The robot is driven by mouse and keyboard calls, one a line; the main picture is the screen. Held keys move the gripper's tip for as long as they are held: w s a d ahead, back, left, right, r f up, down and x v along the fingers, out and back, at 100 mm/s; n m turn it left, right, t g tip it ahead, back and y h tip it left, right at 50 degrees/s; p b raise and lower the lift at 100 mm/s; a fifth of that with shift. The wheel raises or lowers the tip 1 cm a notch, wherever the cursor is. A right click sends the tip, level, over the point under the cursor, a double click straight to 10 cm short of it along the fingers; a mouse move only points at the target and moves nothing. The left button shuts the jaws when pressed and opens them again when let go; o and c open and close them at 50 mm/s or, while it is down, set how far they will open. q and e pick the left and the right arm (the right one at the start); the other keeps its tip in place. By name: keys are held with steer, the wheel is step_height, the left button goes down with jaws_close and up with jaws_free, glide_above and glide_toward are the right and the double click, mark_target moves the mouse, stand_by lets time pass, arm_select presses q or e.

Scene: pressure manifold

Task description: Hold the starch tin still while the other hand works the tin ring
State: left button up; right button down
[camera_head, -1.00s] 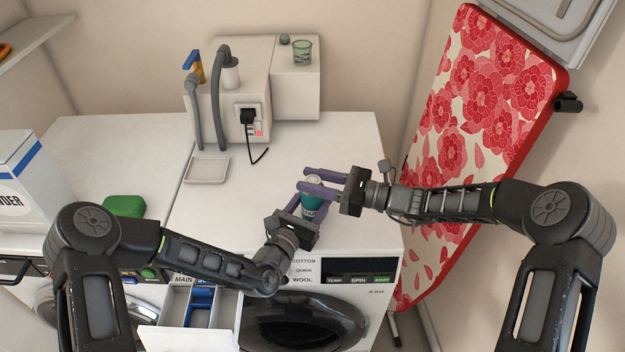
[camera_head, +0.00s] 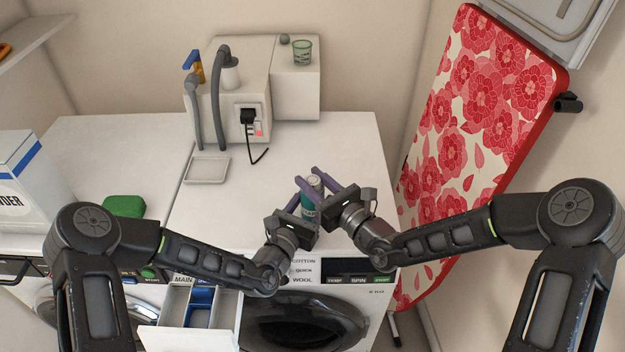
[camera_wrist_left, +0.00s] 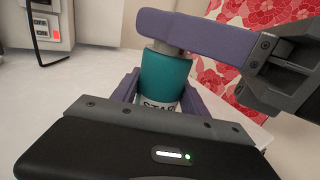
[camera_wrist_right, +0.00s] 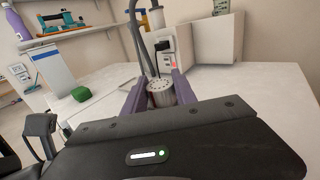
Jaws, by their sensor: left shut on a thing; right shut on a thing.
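The starch tin (camera_head: 309,207) is a teal can standing upright near the front of the white washer top. In the left wrist view its teal body (camera_wrist_left: 165,76) shows above a partly hidden white label. My left gripper (camera_head: 307,211) is shut around the tin's body from the front. The grey tin ring (camera_wrist_right: 161,92), with a holed top, shows between the fingers in the right wrist view. My right gripper (camera_head: 309,179) is shut on the ring at the top of the tin, above the left fingers, coming in from the front right.
A grey tray (camera_head: 207,169) and a white dispenser box (camera_head: 240,85) with hoses stand behind. A green sponge (camera_head: 124,206) and powder box (camera_head: 30,185) are at left. A drawer (camera_head: 190,335) is pulled out in front. The floral ironing board (camera_head: 470,150) leans at right.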

arm_select(q)
steer(key=shift+f, duration=0.15)
arm_select(e)
steer(key=shift+s+a+r+m+t+h, duration=0.1)
steer(key=shift+a+r+m+t+h, duration=0.1)
steer(key=shift+m+t+h, duration=0.3)
steer(key=shift+d, duration=0.1)
arm_select(q)
steer(key=shift+s, duration=0.1)
arm_select(e)
steer(key=c, duration=1.3)
jaws_free()
steer(key=o, duration=0.3)
steer(key=shift+d+f, duration=0.1)
steer(key=shift+f, duration=0.05)
steer(key=shift+o, duration=0.2)
steer(key=v, duration=1.2)
